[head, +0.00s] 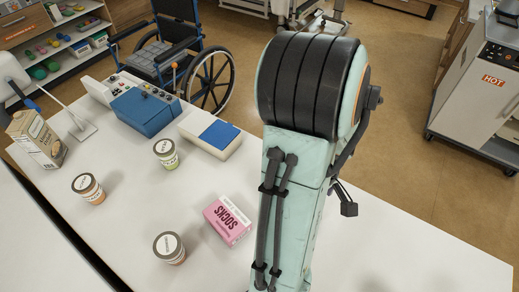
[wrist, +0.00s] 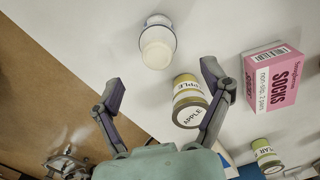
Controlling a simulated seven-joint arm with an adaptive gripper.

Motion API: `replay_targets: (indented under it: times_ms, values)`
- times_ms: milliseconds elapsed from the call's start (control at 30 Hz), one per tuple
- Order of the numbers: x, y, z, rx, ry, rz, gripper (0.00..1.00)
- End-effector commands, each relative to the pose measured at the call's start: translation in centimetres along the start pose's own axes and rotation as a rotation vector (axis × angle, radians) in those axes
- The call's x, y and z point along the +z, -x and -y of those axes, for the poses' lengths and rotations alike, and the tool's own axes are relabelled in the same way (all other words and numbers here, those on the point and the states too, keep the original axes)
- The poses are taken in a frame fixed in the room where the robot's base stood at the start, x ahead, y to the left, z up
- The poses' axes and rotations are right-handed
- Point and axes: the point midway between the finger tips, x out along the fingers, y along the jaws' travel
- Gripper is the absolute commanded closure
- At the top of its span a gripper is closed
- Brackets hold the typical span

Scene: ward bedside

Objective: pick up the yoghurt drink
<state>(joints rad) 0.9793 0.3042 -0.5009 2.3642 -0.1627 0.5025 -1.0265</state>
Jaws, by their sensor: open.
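A white bottle with a blue band (wrist: 157,45), which looks like the yoghurt drink, stands on the white table at the top middle of the wrist view. I cannot read its label. My gripper (wrist: 162,84) is open and empty in the wrist view. The bottle is just beyond its fingertips, roughly centred between them. A jar marked APPLE (wrist: 187,103) shows between the fingers, close to the right one; I cannot tell whether they touch. In the head view I cannot make out the bottle, and my arm hides part of the table and my gripper.
The pink socks box (head: 228,220) stands on the table (head: 130,225), and also shows in the wrist view (wrist: 274,80). A PEAR jar (wrist: 265,155) is at lower right. Several jars, a carton (head: 37,138) and a blue box (head: 145,110) stand left. A wheelchair (head: 175,55) is behind.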

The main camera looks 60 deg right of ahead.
Motion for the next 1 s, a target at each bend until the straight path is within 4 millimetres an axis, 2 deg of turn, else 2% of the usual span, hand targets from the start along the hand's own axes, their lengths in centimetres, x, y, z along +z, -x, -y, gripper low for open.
replay_targets:
  times_ms: [100,400,500,833,1000]
  values:
    - [0.6,-0.8,-0.2,-0.003,-0.023,0.004,0.21]
    - [0.5,-5.4,-0.1,-0.005,-0.020,0.003,0.21]
    - [0.5,-6.3,-0.1,-0.004,-0.019,0.002,0.21]
    - [0.4,-6.8,-0.2,-0.001,-0.019,-0.001,0.21]
    - [0.4,-6.8,-0.2,-0.001,-0.019,-0.002,0.75]
